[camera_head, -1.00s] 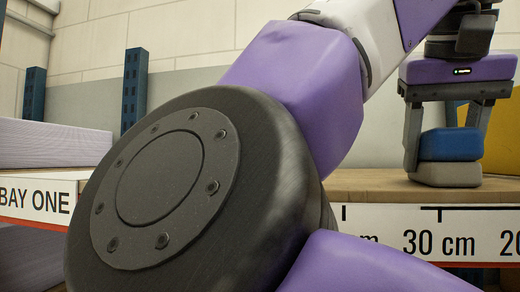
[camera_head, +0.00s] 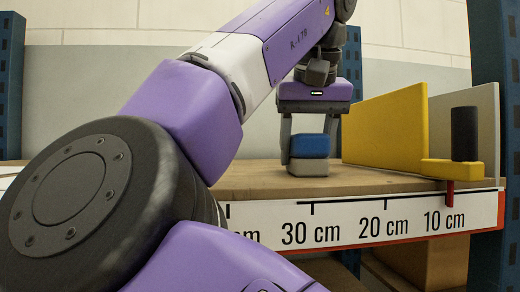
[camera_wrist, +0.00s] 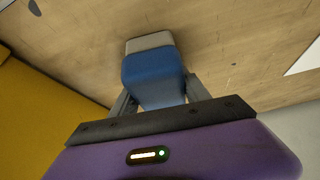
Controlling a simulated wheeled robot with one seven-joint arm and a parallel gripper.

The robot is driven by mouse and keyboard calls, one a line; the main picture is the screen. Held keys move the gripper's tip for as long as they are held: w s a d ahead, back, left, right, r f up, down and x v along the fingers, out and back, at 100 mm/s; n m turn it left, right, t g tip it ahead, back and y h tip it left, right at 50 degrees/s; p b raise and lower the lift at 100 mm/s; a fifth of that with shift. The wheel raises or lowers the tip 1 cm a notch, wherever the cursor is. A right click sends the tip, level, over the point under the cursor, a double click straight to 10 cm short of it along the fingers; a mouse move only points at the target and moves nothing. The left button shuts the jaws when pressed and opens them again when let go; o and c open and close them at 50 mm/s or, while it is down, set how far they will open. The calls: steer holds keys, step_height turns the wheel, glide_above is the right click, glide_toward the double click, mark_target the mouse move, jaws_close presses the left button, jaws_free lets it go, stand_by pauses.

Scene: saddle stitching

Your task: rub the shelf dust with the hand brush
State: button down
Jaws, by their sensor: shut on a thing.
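The hand brush (camera_head: 308,146), a blue block with a pale grey lower part, is between the fingers of my gripper (camera_head: 309,153). My gripper is shut on it and points down. The brush's grey underside is at the shelf board (camera_head: 250,178), apparently touching it. In the wrist view the brush (camera_wrist: 152,75) shows blue and grey against the wooden shelf (camera_wrist: 220,35). Small dark specks show on the wood there; I cannot tell whether they are dust or marks in the wood. Any dust under the brush is hidden.
A yellow panel (camera_head: 385,125) stands on the shelf right of the brush, with a grey panel (camera_head: 465,120) beside it. A yellow clamp with a black knob (camera_head: 464,135) grips the front edge. A blue upright (camera_head: 490,150) bounds the right. My arm hides the shelf's left part.

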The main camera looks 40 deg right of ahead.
mark_target(314, 151)
steer(key=shift+w+d+r, duration=0.1)
steer(key=shift+w+d, duration=0.45)
steer(key=shift+w, duration=0.25)
steer(key=shift+w+d, duration=0.5)
steer(key=shift+w, duration=0.25)
steer(key=shift+s+a+f+b, duration=0.3)
steer(key=shift+s+a, duration=0.25)
steer(key=shift+s, duration=0.25)
steer(key=shift+s+a+f+b, duration=0.25)
steer(key=shift+s+a, duration=0.3)
steer(key=shift+s, duration=0.25)
